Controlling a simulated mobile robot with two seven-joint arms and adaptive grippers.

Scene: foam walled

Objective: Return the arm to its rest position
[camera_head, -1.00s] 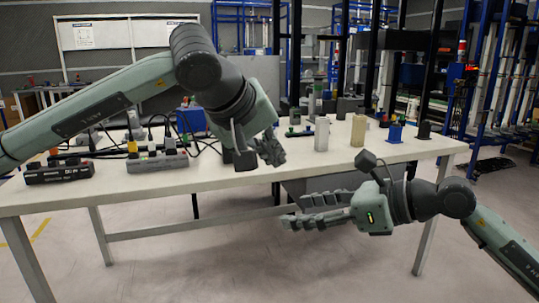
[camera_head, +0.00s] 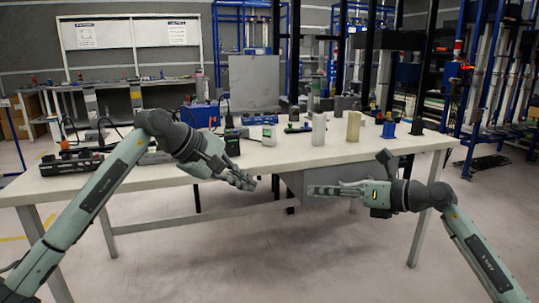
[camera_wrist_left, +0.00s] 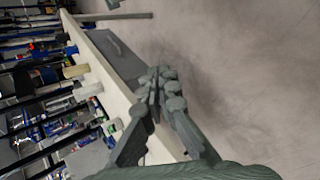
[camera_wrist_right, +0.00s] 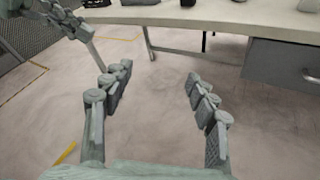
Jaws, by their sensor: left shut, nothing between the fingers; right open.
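My left gripper (camera_head: 243,181) hangs at the front edge of the white table, with its arm coming in from the left. Its fingers are shut with nothing between them, and they also show closed in the left wrist view (camera_wrist_left: 160,92). My right gripper (camera_head: 312,190) is in front of the table, a little below the top, pointing left. It is open and empty, and its fingers stand apart in the right wrist view (camera_wrist_right: 160,90). The two grippers are apart from each other, facing inward.
The white table (camera_head: 290,160) carries a white block (camera_head: 319,130), a beige block (camera_head: 353,126), a blue holder (camera_head: 388,130) and a black power strip (camera_head: 71,164). A grey drawer box (camera_head: 330,187) hangs under it. The floor in front is clear.

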